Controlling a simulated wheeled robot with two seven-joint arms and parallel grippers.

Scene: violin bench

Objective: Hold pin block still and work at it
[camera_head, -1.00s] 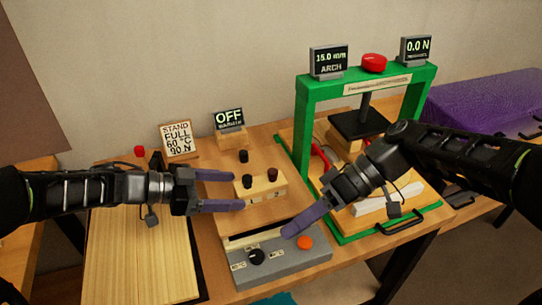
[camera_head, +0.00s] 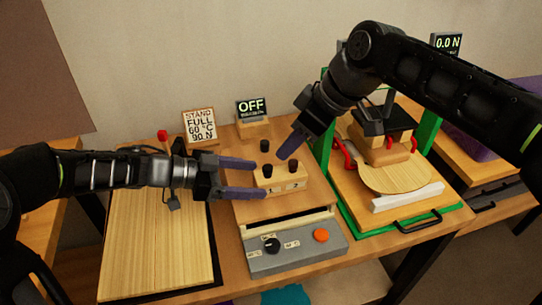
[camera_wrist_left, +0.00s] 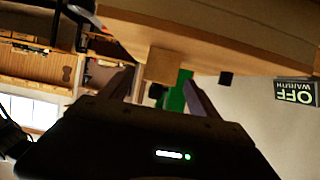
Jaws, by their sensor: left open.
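The pin block (camera_head: 283,183) is a small pale wooden block, numbered on its front, on the bench right of my left gripper. Two dark pins (camera_head: 267,171) stand up in its top. Another dark pin (camera_head: 264,145) stands behind it. My left gripper (camera_head: 259,178) is open, its purple fingers reaching the block's left end. In the left wrist view, a wooden block end (camera_wrist_left: 160,66) shows between the fingers; I cannot tell whether they touch it. My right gripper (camera_head: 288,150) points down just behind and above the block. Only one finger shows clearly, so its opening is unclear.
A grey control box (camera_head: 290,256) with a black knob and orange button stands in front. A green press (camera_head: 431,135) with a wooden plate is at right. Pale boards (camera_head: 155,255) lie at left. A sign reading OFF (camera_head: 251,108) stands behind.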

